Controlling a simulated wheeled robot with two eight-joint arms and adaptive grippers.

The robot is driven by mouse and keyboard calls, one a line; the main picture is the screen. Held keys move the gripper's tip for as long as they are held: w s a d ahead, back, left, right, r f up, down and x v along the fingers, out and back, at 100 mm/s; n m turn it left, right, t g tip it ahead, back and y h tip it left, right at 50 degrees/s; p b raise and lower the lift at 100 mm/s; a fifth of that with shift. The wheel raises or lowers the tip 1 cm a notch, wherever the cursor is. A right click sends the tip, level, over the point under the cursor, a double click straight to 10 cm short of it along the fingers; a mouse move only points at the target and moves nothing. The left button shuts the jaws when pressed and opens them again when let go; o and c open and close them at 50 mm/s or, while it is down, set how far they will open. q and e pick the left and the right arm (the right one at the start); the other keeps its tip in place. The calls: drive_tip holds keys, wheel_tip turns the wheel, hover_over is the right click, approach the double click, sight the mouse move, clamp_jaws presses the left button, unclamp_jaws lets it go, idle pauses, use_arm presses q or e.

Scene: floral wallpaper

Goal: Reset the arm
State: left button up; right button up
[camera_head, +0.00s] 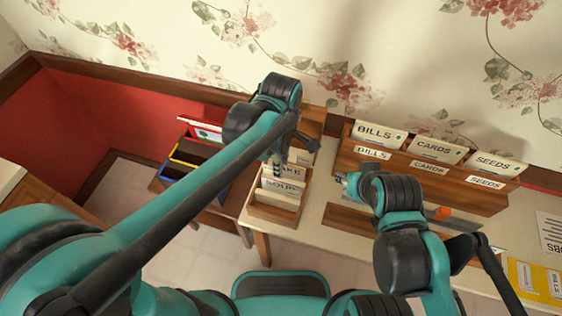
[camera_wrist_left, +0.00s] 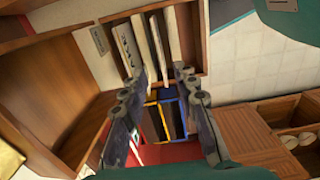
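My left arm reaches in from the left in the head view. Its gripper (camera_head: 284,158) is above the wooden card box (camera_head: 272,214), partly hidden by the arm. In the left wrist view the left gripper (camera_wrist_left: 162,76) has its two fingers apart, with nothing held between them. Upright cards (camera_wrist_left: 155,42) stand in the box beyond the fingertips. My right arm is at the right in the head view, over the table. Its gripper (camera_head: 344,182) is small and partly hidden by the wrist, so its opening is unclear.
A wooden rack (camera_head: 428,188) holds cards labelled BILLS, CARDS and SEEDS at the back of the table. Coloured trays (camera_head: 185,163) stand left of the card box. A yellow folder (camera_head: 530,283) lies at the right. A floral wall rises behind.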

idle(0.7)
use_arm(q)
drive_tip(key=s+a+r+m+t, duration=0.1)
drive_tip(key=s+a+m+t, duration=0.1)
drive_tip(key=a+m, duration=0.5)
drive_tip(key=s+a+r+m+t, duration=0.1)
drive_tip(key=s+a+m+t, duration=0.2)
drive_tip(key=a, duration=0.8)
drive_tip(key=m+t, duration=0.2)
drive_tip(key=m, duration=0.2)
drive_tip(key=shift+s, duration=0.25)
drive_tip(key=shift+d, duration=0.1)
